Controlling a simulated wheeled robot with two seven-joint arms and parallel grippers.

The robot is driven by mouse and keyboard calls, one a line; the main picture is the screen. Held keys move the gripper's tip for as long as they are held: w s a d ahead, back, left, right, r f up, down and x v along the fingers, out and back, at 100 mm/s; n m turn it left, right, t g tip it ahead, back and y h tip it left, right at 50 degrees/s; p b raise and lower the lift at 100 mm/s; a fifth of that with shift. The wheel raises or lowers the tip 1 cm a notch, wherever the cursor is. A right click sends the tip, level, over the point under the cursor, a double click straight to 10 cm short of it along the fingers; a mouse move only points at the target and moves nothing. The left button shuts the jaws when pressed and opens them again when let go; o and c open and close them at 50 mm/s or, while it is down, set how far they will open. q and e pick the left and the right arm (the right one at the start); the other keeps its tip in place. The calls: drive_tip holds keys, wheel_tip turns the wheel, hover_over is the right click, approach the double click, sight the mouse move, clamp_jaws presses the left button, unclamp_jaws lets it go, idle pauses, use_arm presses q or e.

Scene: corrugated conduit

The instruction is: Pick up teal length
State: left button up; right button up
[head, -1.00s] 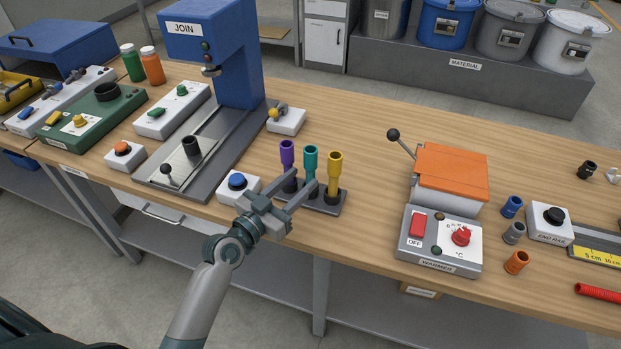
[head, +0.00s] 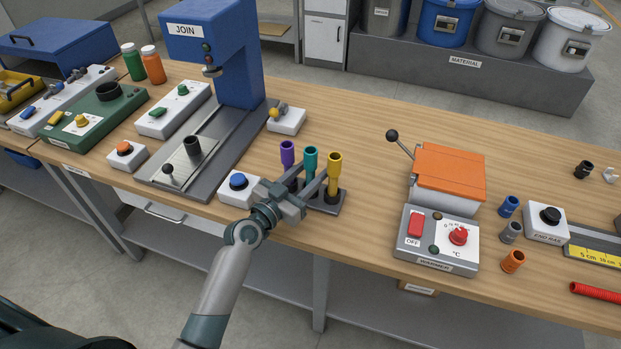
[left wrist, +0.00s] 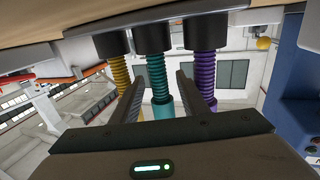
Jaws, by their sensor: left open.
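The teal length (head: 310,158) stands upright in a dark rack (head: 327,207) on the bench, between a purple length (head: 288,154) and a yellow length (head: 334,166). My left gripper (head: 308,181) reaches in from the front, open. In the left wrist view, which looks inverted, the ribbed teal length (left wrist: 157,78) lies between the two open fingers (left wrist: 160,90), with a visible gap on each side. The yellow length (left wrist: 120,72) and purple length (left wrist: 205,75) are outside the fingers there. My right gripper is not in view.
A blue-button box (head: 238,186) stands just left of my gripper, with the blue JOIN press (head: 240,60) behind it. The orange-lidded warmer (head: 450,175) stands to the right. Bare bench lies between rack and warmer.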

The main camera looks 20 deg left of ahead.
use_arm(q)
drive_tip(key=shift+c, duration=0.2)
clamp_jaws()
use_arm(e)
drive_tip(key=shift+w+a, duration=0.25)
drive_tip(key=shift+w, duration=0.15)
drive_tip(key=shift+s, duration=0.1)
